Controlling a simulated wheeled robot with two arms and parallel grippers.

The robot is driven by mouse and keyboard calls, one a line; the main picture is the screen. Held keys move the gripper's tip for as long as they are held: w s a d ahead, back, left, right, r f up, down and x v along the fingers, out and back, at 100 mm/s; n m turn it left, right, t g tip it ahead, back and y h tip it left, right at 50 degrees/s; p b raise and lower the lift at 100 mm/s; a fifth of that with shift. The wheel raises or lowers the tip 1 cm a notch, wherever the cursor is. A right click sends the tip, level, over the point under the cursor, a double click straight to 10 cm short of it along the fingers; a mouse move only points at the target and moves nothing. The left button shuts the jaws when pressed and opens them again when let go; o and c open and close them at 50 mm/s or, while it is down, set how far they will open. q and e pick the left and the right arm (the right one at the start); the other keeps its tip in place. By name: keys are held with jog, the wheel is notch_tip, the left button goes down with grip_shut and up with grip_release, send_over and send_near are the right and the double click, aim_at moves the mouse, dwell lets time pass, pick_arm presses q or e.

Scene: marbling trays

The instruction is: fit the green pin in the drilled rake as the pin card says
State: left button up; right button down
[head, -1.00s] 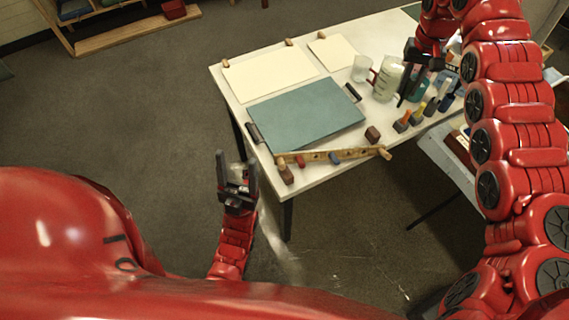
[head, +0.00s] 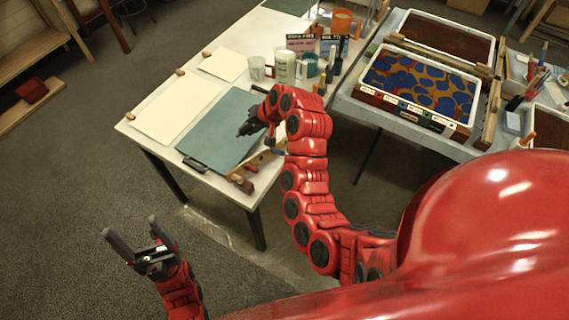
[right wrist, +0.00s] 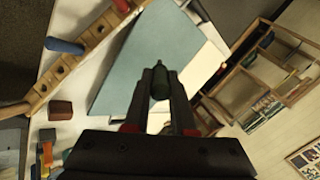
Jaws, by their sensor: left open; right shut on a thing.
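My right gripper (head: 248,127) is above the blue-green sheet (head: 208,142). In the right wrist view it is shut on the green pin (right wrist: 160,84), which stands between its fingertips. The drilled rake (right wrist: 90,42) shows there at the upper left as a wooden bar with several dark holes, apart from the held pin. A blue pin (right wrist: 63,46) sticks out from the rake's side. In the head view my right arm hides part of the rake (head: 262,158). My left gripper (head: 140,245) is open and empty, off the table's front left. I cannot tell which card is the pin card.
Cream sheets (head: 165,108) lie on the white table. A measuring jug (head: 285,68), cups and upright cards (head: 300,43) stand at its back. A brown block (right wrist: 60,111) lies near the rake. A marbling tray (head: 420,85) stands on the right-hand table.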

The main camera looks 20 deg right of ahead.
jog(key=s+d+f+m+t, duration=0.2)
jog(key=s+d+f, duration=0.1)
jog(key=s, duration=0.3)
jog(key=s+d+f+m+t, duration=0.1)
jog(key=s+d+f, duration=0.2)
jog(key=s, duration=0.3)
jog(key=shift+s+d+m+t+h+p, duration=0.2)
jog(key=shift+d+m+t+h+p, duration=0.15)
jog(key=shift+d+m+t+h, duration=0.05)
jog(key=shift+f, duration=0.1)
jog(key=shift+b+x, duration=1.2)
jog(key=shift+x, duration=1.7)
jog(key=shift+w+d+b, duration=0.1)
jog(key=shift+d+b, duration=0.05)
jog(key=shift+b, duration=0.4)
jog(key=shift+w+b+x, duration=0.25)
jog(key=shift+b+x, duration=1.1)
jog(key=shift+x, duration=1.55)
jog(key=shift+d+r, duration=0.15)
jog(key=shift+r, duration=0.05)
jog(key=c, duration=0.7)
grip_release()
